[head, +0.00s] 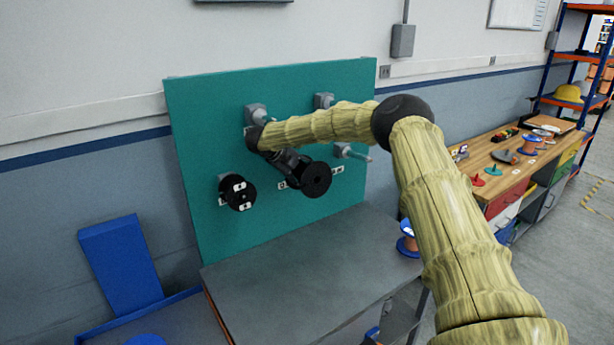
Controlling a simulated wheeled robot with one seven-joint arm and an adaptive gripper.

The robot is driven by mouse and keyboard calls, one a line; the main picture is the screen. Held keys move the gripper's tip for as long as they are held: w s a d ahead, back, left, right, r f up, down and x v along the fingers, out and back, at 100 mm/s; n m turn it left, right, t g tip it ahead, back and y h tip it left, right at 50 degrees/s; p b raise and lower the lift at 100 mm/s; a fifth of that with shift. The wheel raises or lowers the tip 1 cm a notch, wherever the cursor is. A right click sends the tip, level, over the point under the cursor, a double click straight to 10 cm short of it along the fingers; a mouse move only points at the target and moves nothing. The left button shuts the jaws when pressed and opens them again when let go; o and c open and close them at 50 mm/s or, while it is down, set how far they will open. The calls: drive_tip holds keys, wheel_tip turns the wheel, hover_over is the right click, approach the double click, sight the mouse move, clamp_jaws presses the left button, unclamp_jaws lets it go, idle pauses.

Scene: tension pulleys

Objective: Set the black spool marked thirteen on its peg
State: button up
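A black spool (316,180) is at the end of my gripper (300,171), in front of the teal board. My gripper appears shut on this spool, though its fingers are dark and partly merge with it. No number can be read on the spool. A second black spool (237,192) with white marks sits at the board's lower left. A bare peg (352,153) sticks out of a grey mount at the board's right. White label plates show on the board near the held spool; their text is too small to read.
The teal board (215,125) stands behind a grey table (300,260). Grey mounts (256,114) (323,100) sit high on the board. A blue-and-orange spool (408,244) is near the table's right end. A blue bin (120,262) stands left; a cluttered workbench (500,165) is right.

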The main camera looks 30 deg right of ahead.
drive_tip(key=shift+w+r, duration=0.25)
drive_tip(key=shift+r, duration=0.1)
